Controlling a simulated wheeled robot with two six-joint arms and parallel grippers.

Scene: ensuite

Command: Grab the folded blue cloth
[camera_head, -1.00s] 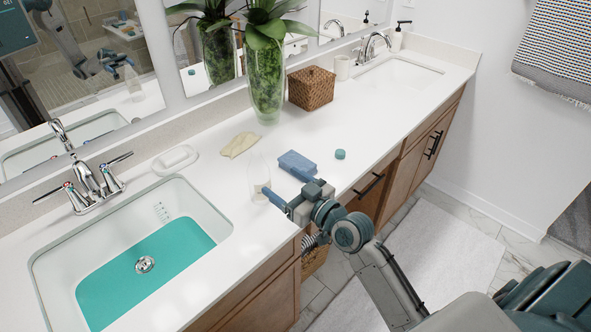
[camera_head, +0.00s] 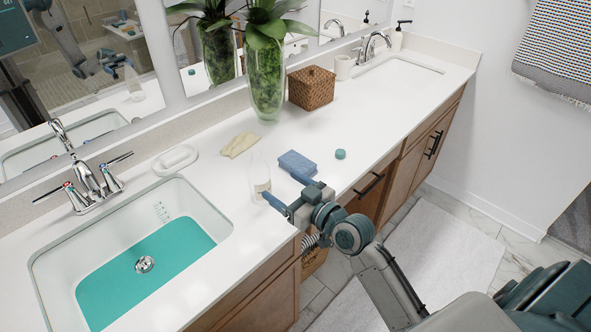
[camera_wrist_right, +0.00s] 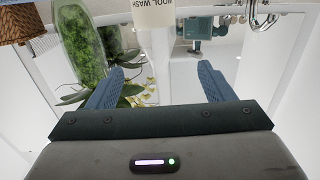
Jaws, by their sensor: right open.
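The folded blue cloth (camera_head: 298,163) lies flat on the white counter, near its front edge. My right gripper (camera_head: 286,189) is open and empty, just in front of the cloth in the head view, with one fingertip close to the cloth's lower edge; I cannot tell whether they touch. My left gripper is not directly in view.
A clear bottle (camera_head: 260,178) stands close left of the right gripper. A teal round item (camera_head: 340,154) is right of the cloth. A yellowish cloth (camera_head: 239,145), plant vase (camera_head: 266,85) and wicker box (camera_head: 311,88) stand behind. A sink (camera_head: 215,222) holds teal water.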

